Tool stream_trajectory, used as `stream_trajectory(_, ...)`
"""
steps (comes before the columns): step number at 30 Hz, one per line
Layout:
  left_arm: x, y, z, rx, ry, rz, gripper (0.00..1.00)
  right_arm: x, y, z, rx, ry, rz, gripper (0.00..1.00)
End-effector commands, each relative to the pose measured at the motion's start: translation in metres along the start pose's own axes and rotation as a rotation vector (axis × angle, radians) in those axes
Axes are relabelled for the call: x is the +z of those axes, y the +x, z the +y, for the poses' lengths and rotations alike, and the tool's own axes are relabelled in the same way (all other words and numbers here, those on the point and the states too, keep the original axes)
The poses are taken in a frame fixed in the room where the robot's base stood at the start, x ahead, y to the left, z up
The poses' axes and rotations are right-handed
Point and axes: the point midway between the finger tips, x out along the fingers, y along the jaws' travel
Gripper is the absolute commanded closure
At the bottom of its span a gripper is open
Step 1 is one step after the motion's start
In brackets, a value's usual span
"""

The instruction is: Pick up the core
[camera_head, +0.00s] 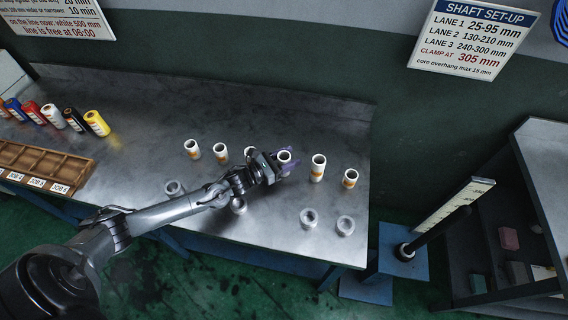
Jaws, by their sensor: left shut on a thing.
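Several white cores with orange-brown marks stand upright in a row on the metal bench (135,155). My left gripper (280,164) reaches across the bench from the left and is shut on one white core (284,157) in that row. The gripper hides most of this core; only its round open top shows clearly. I cannot tell whether it is lifted off the bench. A taller core (317,168) and a shorter core (350,178) stand just to the right. Two cores stand to the left (192,149) (221,153), and another (249,153) is partly hidden by the gripper. My right gripper is out of view.
Coloured rolls (97,123) and a wooden job tray (45,165) are at the left. A shaft with a scale (440,220) stands on a blue base at the right. The bench's back middle is clear.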

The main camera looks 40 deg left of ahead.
Motion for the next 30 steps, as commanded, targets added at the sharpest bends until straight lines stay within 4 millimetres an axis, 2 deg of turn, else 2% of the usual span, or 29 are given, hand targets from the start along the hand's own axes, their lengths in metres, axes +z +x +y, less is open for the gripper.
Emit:
stream_trajectory(1,0.000,0.000,0.000,0.000,0.000,0.000,0.68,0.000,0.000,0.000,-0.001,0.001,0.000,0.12)
stream_trajectory(3,0.000,0.000,0.000,0.000,0.000,0.000,0.79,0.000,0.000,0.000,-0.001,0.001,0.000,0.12)
stream_trajectory(4,0.000,0.000,0.000,0.000,0.000,0.000,0.80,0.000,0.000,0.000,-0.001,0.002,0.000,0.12)
stream_trajectory(10,0.001,0.000,0.000,0.000,0.000,-0.001,0.80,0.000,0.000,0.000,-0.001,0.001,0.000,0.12)
stream_trajectory(14,0.009,0.000,0.001,-0.001,0.001,-0.001,0.80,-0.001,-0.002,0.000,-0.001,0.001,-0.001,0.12)
stream_trajectory(24,0.063,0.000,0.000,-0.002,0.003,-0.002,0.80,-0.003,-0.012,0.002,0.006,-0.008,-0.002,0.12)
stream_trajectory(30,0.089,0.000,0.000,-0.001,0.003,-0.001,0.80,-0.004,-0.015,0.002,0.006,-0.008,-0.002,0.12)
